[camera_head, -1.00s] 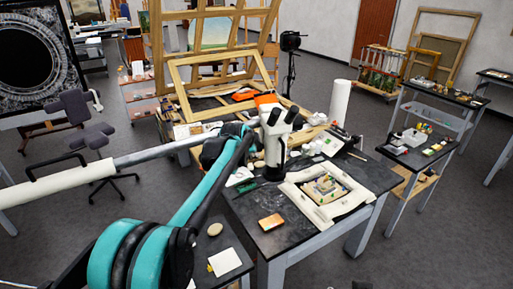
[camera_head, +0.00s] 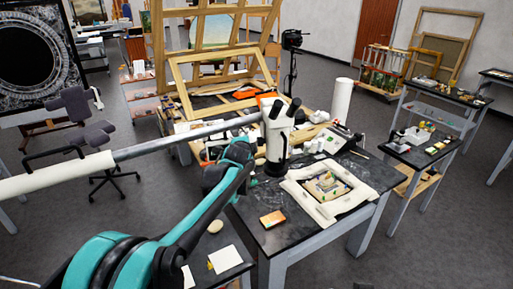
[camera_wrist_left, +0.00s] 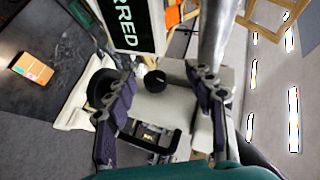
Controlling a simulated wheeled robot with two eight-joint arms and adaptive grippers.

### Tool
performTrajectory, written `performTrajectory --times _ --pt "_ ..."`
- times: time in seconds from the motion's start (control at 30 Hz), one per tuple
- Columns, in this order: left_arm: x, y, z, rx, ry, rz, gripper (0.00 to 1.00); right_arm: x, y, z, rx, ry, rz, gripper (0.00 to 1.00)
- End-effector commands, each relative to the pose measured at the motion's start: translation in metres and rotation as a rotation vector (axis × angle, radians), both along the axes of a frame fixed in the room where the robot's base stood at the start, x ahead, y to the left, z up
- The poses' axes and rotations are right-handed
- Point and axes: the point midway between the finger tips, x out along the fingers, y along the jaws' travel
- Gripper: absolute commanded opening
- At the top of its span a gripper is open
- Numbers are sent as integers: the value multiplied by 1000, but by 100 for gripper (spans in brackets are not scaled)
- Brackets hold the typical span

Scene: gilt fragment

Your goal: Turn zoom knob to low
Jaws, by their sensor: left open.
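The white microscope (camera_head: 277,140) with black eyepieces stands on a boom over the dark table, beside a cream frame. In the left wrist view its pale body (camera_wrist_left: 165,104) fills the middle, with a small round black knob (camera_wrist_left: 154,81) on it. I cannot read a zoom mark on the knob. My left gripper (camera_wrist_left: 160,72) is open, with its two dark fingers on either side of the knob and the pale body. I cannot tell whether they touch. In the head view my teal left arm reaches the microscope's left side; its fingers are not clear there. My right gripper is not in view.
A grey metal boom (camera_head: 185,135) crosses from the left to the microscope, above my arm. A cream frame (camera_head: 300,203) and an orange card (camera_head: 272,219) lie on the table (camera_head: 250,205). A white roll (camera_head: 341,100) stands behind. A sign ending in "RRED" (camera_wrist_left: 126,25) is close by.

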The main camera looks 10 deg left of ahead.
Motion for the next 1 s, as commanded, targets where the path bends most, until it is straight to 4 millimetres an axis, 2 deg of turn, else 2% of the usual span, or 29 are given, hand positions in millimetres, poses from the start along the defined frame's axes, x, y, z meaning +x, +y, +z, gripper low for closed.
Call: performTrajectory --times 0.03,0.1,0.33,0.7,0.83,1.0 --pt "1 -4 -18 28 -70 -8 54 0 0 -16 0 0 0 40" --pt "0 -11 -25 60 -159 -31 54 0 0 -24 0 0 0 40" --pt "-3 -30 -33 101 -283 -94 54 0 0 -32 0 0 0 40" --pt "53 -33 -36 101 -284 -93 54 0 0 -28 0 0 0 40" --pt "66 -33 -38 103 -283 -94 54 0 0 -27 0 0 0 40" --pt "71 -34 -38 102 -283 -93 54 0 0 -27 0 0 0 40"
